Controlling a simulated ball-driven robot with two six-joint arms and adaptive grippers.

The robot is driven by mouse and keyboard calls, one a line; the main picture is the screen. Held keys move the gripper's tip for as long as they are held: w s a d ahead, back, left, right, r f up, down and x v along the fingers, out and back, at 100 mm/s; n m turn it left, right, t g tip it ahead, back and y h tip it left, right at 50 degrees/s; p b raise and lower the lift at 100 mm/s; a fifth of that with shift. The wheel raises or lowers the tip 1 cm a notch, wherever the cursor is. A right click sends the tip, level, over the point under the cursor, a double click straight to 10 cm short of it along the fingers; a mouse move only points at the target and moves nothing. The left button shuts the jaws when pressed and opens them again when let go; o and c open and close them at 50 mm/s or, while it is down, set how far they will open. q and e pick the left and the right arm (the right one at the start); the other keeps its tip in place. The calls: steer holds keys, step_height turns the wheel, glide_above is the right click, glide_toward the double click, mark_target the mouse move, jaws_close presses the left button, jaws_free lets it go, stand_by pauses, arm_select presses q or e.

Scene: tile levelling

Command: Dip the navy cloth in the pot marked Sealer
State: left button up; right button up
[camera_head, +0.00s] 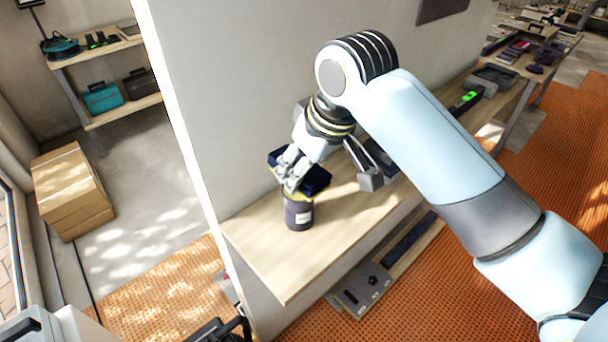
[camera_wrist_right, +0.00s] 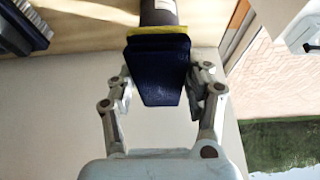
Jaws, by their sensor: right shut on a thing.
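My right gripper (camera_head: 291,172) is above the near end of the wall shelf. In the right wrist view its fingers (camera_wrist_right: 162,88) are shut on the navy cloth (camera_wrist_right: 159,75), which has a yellow far edge (camera_wrist_right: 158,31). A dark pot (camera_head: 299,214) with a pale label stands upright on the shelf just below the gripper; the label is too small to read. The pot also shows beyond the yellow edge in the wrist view (camera_wrist_right: 157,10). The cloth's edge overlaps the pot's mouth in view; I cannot tell whether they touch. My left gripper is not in view.
The wooden shelf (camera_head: 262,243) is bare in front and left of the pot. The wall (camera_head: 240,110) rises behind it. Grey items (camera_head: 366,172) lie to the right on the shelf. Cardboard boxes (camera_head: 70,190) stand at left.

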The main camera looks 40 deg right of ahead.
mark_target(297, 162)
steer(key=shift+r, duration=2.05)
